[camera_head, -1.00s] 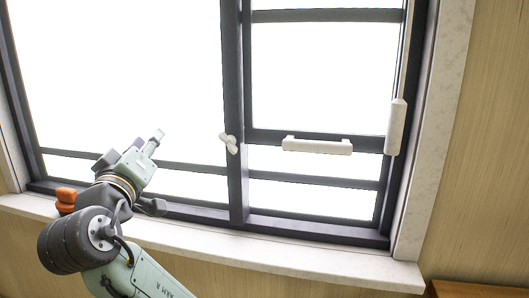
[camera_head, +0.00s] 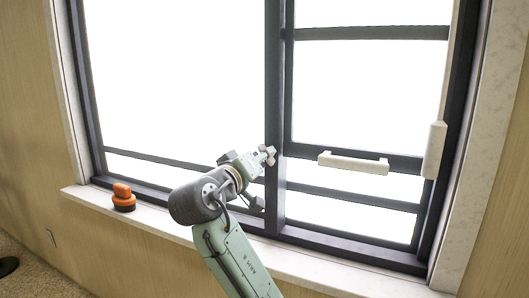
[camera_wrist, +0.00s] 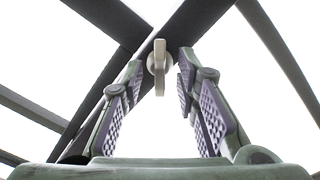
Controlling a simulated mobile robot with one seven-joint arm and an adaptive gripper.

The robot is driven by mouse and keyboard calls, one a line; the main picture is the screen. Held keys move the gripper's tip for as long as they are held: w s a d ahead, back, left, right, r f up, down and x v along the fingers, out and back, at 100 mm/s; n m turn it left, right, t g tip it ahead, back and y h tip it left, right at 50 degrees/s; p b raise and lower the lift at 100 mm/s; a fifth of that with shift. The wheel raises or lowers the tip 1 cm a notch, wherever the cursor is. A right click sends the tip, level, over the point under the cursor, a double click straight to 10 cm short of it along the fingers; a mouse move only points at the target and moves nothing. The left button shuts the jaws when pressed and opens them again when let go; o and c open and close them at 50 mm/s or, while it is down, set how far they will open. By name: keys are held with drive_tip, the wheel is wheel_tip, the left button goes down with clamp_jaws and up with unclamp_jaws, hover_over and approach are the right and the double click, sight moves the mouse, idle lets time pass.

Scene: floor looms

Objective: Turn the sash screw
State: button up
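The sash screw (camera_wrist: 159,62) is a small pale winged knob on the dark upright bar of the window frame. In the wrist view it shows near the top centre, in the gap between my two fingertips, with one wing pointing down. In the head view the sash screw (camera_head: 271,151) is partly covered by my gripper (camera_head: 260,159), which is right at it. My gripper (camera_wrist: 160,73) is open, with a ribbed pad on each side and clear space between each pad and the screw. I cannot tell how far the screw sits between the fingers.
A white handle (camera_head: 353,163) is on the right sash's lower rail, and a white upright handle (camera_head: 435,150) is farther right. An orange and black object (camera_head: 123,198) stands on the left of the pale sill (camera_head: 340,272). The dark upright bar (camera_head: 275,80) is close to my gripper.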

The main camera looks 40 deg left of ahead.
drive_tip(key=shift+x, duration=0.8)
drive_tip(key=shift+c, duration=0.3)
clamp_jaws()
